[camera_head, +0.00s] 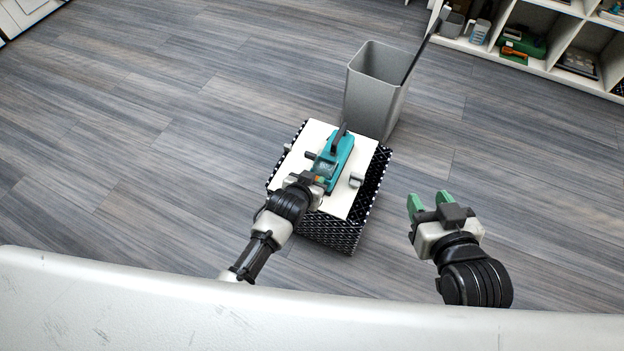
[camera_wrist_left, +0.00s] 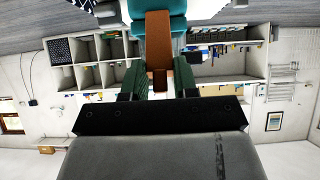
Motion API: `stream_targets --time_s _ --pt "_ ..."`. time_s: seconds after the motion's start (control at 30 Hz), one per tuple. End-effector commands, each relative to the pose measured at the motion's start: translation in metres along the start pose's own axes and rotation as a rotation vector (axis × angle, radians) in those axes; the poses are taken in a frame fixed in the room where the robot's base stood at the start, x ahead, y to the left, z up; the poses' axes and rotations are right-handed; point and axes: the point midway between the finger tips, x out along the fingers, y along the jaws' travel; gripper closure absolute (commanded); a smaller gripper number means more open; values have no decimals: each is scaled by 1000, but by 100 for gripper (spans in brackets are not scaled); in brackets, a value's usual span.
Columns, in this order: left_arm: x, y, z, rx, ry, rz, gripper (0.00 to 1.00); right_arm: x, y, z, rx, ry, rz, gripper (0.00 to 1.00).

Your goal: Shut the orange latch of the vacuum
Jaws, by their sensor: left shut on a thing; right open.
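The teal vacuum (camera_head: 341,153) with a dark handle lies on a white board on top of a dark patterned crate. My left gripper (camera_head: 318,184) is at the vacuum's near end. In the left wrist view, the orange latch (camera_wrist_left: 158,35) runs from the teal body of the vacuum (camera_wrist_left: 120,13) down between the green fingers of my left gripper (camera_wrist_left: 158,80), which is shut on it. In the head view the latch is mostly hidden by my gripper. My right gripper (camera_head: 428,201) is open and empty, in the air to the right of the crate.
The white board (camera_head: 343,207) covers the crate (camera_head: 332,233), with small grey pieces at its sides. A tall grey bin (camera_head: 372,105) with a dark stick in it stands just behind. A white shelf (camera_head: 560,45) is at the back right. The floor around is clear.

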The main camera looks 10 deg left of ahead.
Motion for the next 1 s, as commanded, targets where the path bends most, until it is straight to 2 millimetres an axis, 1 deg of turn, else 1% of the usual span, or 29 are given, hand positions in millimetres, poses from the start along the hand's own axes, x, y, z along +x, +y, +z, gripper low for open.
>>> stream_targets --time_s 0.2,0.53,0.57,0.6,0.87,1.0 --pt "0 0 -1 0 -5 0 100 -1 1 5 0 -38 2 56" --pt "0 0 0 0 -5 0 100 -1 1 6 0 -40 2 56" --pt "0 0 0 0 -5 0 67 -1 1 6 0 -40 2 56" --pt "0 0 0 0 -5 0 61 -1 1 6 0 -40 2 56" --pt "0 0 0 0 -5 0 60 -1 1 6 0 -39 2 56" --pt "-4 0 -1 0 -5 0 60 -3 1 7 0 -63 3 56"
